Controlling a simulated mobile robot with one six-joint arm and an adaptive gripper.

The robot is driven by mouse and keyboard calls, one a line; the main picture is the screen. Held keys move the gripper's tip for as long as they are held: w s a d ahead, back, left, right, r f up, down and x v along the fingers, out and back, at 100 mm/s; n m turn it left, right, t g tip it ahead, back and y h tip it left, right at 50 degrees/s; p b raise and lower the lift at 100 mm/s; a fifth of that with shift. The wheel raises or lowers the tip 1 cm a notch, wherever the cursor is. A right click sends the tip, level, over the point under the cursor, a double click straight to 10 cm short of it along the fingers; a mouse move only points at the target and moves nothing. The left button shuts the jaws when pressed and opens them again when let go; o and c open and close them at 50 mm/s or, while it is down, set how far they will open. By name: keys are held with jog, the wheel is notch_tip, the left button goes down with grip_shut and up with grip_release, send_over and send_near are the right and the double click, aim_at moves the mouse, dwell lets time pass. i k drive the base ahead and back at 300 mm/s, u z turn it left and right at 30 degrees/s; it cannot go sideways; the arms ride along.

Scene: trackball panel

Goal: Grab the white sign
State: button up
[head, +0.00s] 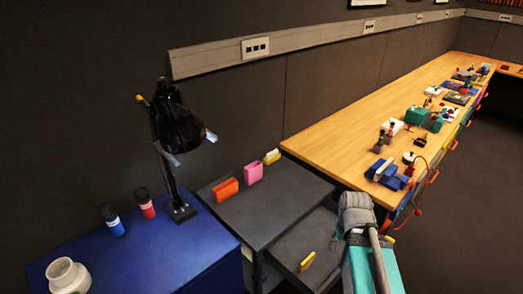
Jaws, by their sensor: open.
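I cannot pick out a white sign with certainty in the head view. Small white pieces lie among the items on the long wooden bench, such as a white block (391,126), but they are too small to identify. My arm, teal with a grey joint, rises at the lower right in front of the bench's near end. My gripper's fingers do not show.
A dark cart (262,213) holds orange (226,190), pink (253,172) and yellow-and-white (271,156) blocks. A yellow piece (307,261) lies on a lower dark surface. A blue cabinet (165,255) carries a black lamp (176,125). The floor at right is clear.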

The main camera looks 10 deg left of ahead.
aim_at(271, 155)
jog(key=u, duration=0.1)
jog(key=i, duration=1)
jog(key=u, duration=0.1)
